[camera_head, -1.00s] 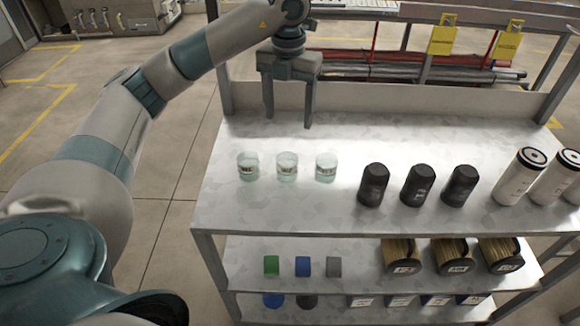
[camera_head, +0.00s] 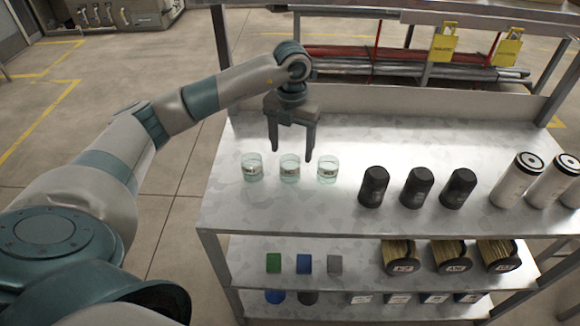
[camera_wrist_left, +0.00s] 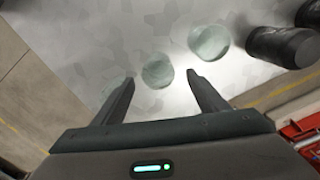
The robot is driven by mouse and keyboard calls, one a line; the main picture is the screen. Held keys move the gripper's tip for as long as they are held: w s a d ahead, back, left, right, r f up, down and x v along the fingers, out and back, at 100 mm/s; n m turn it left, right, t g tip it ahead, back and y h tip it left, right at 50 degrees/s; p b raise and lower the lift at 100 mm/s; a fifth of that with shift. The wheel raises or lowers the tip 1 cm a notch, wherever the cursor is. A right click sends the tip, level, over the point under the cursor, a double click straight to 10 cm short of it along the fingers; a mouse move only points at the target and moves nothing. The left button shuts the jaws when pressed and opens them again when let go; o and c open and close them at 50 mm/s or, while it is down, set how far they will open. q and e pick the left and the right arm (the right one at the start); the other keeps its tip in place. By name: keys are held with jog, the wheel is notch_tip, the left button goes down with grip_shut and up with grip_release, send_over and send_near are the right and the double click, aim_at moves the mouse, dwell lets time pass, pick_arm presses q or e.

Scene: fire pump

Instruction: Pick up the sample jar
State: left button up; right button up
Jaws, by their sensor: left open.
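Three clear glass sample jars with pale labels stand in a row on the top shelf (camera_head: 300,215): a left jar (camera_head: 252,168), a middle jar (camera_head: 290,169) and a right jar (camera_head: 327,170). My left gripper (camera_head: 291,155) is open and empty, pointing down just behind and above the middle and right jars. In the left wrist view, one jar (camera_wrist_left: 158,71) lies ahead between the open fingertips (camera_wrist_left: 160,80), and another jar (camera_wrist_left: 209,43) is beyond the right finger. A third round shape near the left finger is faint. My right gripper is out of view.
Black canisters (camera_head: 373,187) stand right of the jars, with white cylinders (camera_head: 517,180) farther right. A raised panel (camera_head: 400,103) runs along the shelf's back. A lower shelf holds small coloured blocks (camera_head: 304,264) and filters (camera_head: 450,255).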

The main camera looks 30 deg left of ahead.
aim_at(290, 166)
pick_arm(q)
jog(key=shift+f, duration=1.1)
jog(key=shift+a+f+p, duration=0.1)
jog(key=shift+f+p, duration=0.55)
jog(key=shift+p, duration=0.35)
notch_tip(290, 166, down, 3)
jog(key=shift+a+r+p, duration=0.1)
jog(key=shift+p, duration=0.75)
jog(key=shift+f, duration=0.55)
jog(key=c, duration=1.2)
